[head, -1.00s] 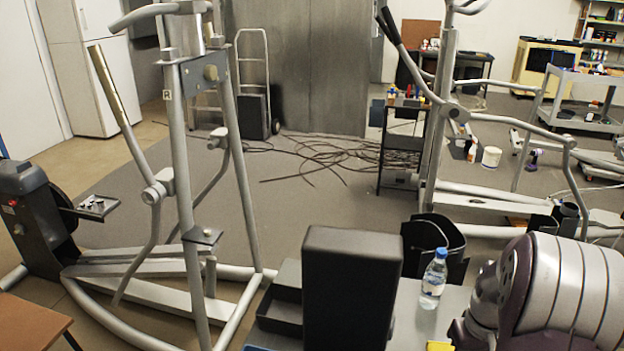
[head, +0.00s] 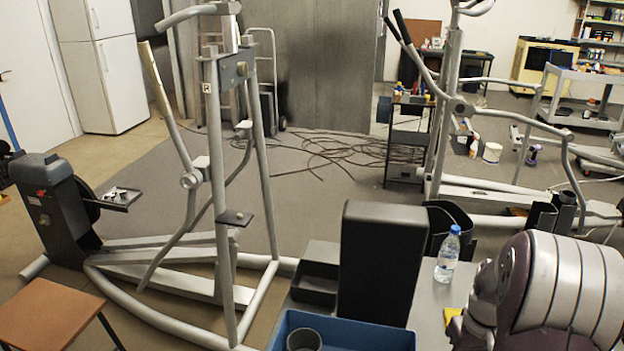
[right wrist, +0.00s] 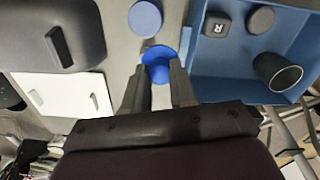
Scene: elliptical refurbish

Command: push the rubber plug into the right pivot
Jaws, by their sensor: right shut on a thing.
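In the right wrist view my right gripper (right wrist: 157,88) is shut on a round blue piece (right wrist: 158,56), which looks like the plug; its lower part is between the fingers. A second blue disc (right wrist: 145,18) lies apart on the grey table beyond. The elliptical trainer frame (head: 218,170) stands at the left in the head view, with an R label on its upright. A round pivot joint (head: 190,180) shows on its left side, and a small plate with a knob (head: 236,217) on its upright. I cannot tell which is the right pivot. My left gripper is out of view.
A blue tray (head: 345,325) stands at the table front; the wrist view shows a dark cup (right wrist: 277,72), an R-marked block (right wrist: 217,24) and a dark disc (right wrist: 260,19) inside. A black upright box (head: 380,262) and water bottle (head: 447,255) are nearby. A brown stool (head: 45,318) is lower left.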

